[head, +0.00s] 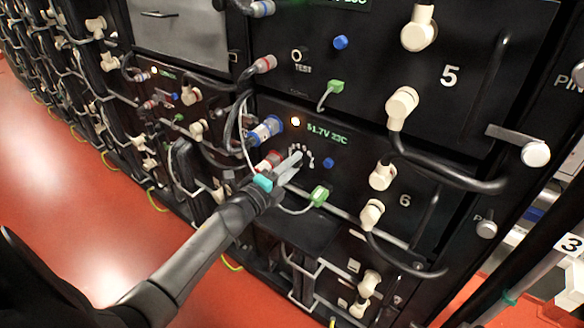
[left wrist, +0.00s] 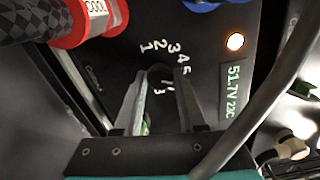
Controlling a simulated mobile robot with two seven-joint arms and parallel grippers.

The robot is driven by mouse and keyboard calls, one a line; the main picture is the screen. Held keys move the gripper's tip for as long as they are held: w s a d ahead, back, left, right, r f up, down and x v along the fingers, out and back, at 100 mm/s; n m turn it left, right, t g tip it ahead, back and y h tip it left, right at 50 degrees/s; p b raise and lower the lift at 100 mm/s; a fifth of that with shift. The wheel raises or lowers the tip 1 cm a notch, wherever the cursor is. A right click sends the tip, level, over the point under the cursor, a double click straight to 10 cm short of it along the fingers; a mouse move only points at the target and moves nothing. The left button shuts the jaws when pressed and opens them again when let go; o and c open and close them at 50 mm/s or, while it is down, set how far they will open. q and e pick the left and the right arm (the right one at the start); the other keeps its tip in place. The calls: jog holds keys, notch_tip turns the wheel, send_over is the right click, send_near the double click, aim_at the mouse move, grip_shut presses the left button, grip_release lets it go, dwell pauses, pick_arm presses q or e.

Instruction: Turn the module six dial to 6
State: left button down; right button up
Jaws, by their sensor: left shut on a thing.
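The module six panel (head: 345,185) carries a printed 6, a green 51.7V 23C readout (head: 327,135) and a lit lamp. The readout also shows in the left wrist view (left wrist: 235,90). My left gripper (head: 293,163) reaches it from the lower left and is shut on the small dark dial (left wrist: 160,74). In the left wrist view the two fingers stand on either side of the dial, with the numbers 1 to 5 curving around its upper side. The dial's pointer and the remaining marks are hidden or too dark to read. My right gripper is not in view.
A red connector (left wrist: 88,22) and blue connector (head: 266,130) with cables sit close to the dial. A green plug (head: 319,196) hangs below it. A grey cable crosses in front of the wrist. Module five (head: 450,75) is above; red floor (head: 60,200) is open at left.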

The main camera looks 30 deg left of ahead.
pick_arm(q)
jog(key=shift+f+m+b, duration=0.1)
jog(key=shift+m+b, duration=0.3)
jog(key=shift+m, duration=1.2)
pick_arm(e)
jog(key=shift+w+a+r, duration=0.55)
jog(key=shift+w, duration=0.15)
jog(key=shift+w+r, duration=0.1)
pick_arm(q)
jog(key=c, duration=0.5)
grip_release()
jog(key=shift+s, duration=0.1)
jog(key=s+a+p, duration=0.1)
jog(key=s+p, duration=0.1)
jog(key=s, duration=1.3)
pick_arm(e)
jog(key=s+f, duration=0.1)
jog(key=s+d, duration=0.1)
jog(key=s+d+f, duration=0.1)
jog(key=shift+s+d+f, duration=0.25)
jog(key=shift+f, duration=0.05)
pick_arm(q)
jog(key=shift+a, duration=0.1)
